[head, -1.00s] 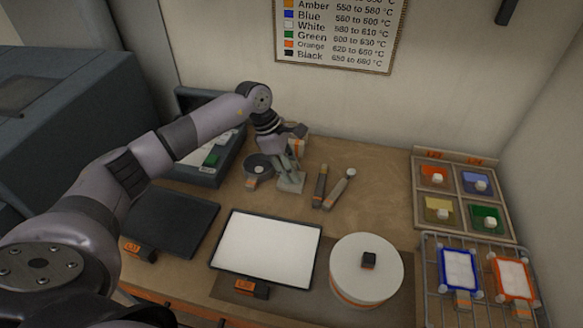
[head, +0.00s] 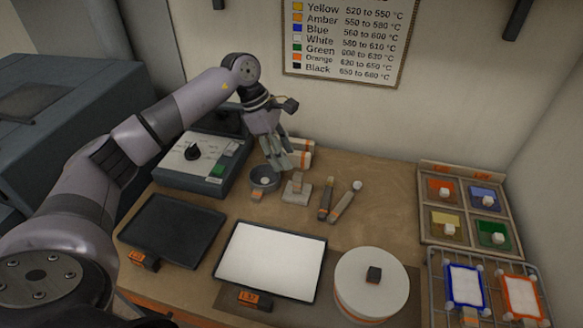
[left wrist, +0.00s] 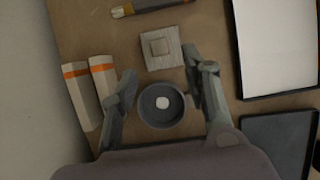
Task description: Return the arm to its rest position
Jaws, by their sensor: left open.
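My left arm comes in from the left in the head view. My left gripper (head: 282,166) points down above the bench, close to a small dark bowl (head: 264,178). The gripper is open and empty. In the left wrist view the dark bowl (left wrist: 161,105) with a white piece inside lies between and below the two fingers of the left gripper (left wrist: 164,80). A small square block with a knob (head: 297,188) stands just right of the bowl; it also shows in the left wrist view (left wrist: 162,49). My right gripper is not in view.
A grey device with a dial (head: 185,180) stands behind a dark tray (head: 172,230). A white panel (head: 270,262), round white turntable (head: 372,284), two brushes (head: 340,203), colour tray (head: 467,212) and wire rack (head: 490,262) fill the bench. The back wall is near.

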